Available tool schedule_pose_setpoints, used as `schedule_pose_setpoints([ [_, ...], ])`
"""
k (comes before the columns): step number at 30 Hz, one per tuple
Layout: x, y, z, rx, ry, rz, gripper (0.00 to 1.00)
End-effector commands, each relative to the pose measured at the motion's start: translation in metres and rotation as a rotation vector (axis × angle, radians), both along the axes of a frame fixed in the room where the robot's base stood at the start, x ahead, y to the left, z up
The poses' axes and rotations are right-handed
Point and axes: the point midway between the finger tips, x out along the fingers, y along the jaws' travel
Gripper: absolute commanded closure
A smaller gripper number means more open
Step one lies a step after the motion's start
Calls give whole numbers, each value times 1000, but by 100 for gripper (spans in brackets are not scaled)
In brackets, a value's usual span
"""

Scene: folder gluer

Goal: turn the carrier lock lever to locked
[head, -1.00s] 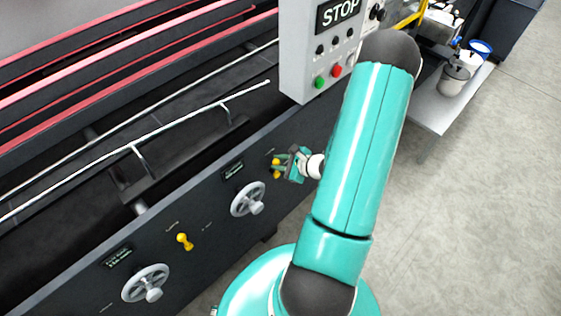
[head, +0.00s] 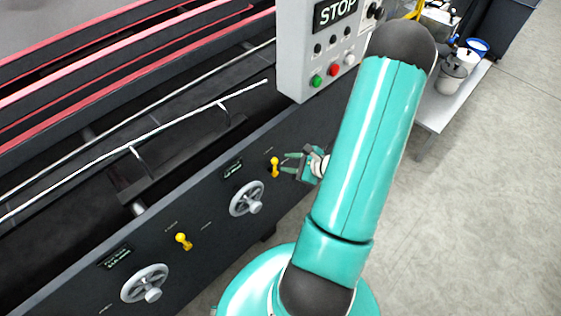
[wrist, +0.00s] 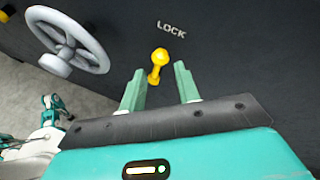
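The yellow lock lever (head: 275,167) is on the dark machine panel, right of the nearer handwheel. In the wrist view the lever (wrist: 157,66) sits below and left of the word LOCK (wrist: 171,30). My gripper (head: 285,162) is open and empty, just right of the lever in the head view. In the wrist view its green fingers (wrist: 160,70) are spread, with the lever just beyond the gap between them. I see no contact.
A grey handwheel (head: 247,199) is left of the lever; it also shows in the wrist view (wrist: 68,40). A second yellow lever (head: 183,241) and handwheel (head: 146,283) lie farther left. The STOP control box (head: 322,50) hangs above my gripper. Open floor (head: 480,200) is at right.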

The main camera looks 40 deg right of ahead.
Motion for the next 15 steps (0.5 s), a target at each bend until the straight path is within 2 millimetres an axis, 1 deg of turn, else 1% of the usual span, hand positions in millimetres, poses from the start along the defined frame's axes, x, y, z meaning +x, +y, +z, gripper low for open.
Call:
schedule_pose_setpoints([
  [1, -10, -4, 6, -2, -1, -4, 68],
  [3, -23, -7, 14, -3, 0, -3, 68],
  [7, -46, -13, 27, -3, 0, -3, 68],
  [12, -65, -18, 38, -1, 0, -1, 68],
  [15, -69, -19, 41, 1, 0, -1, 68],
])
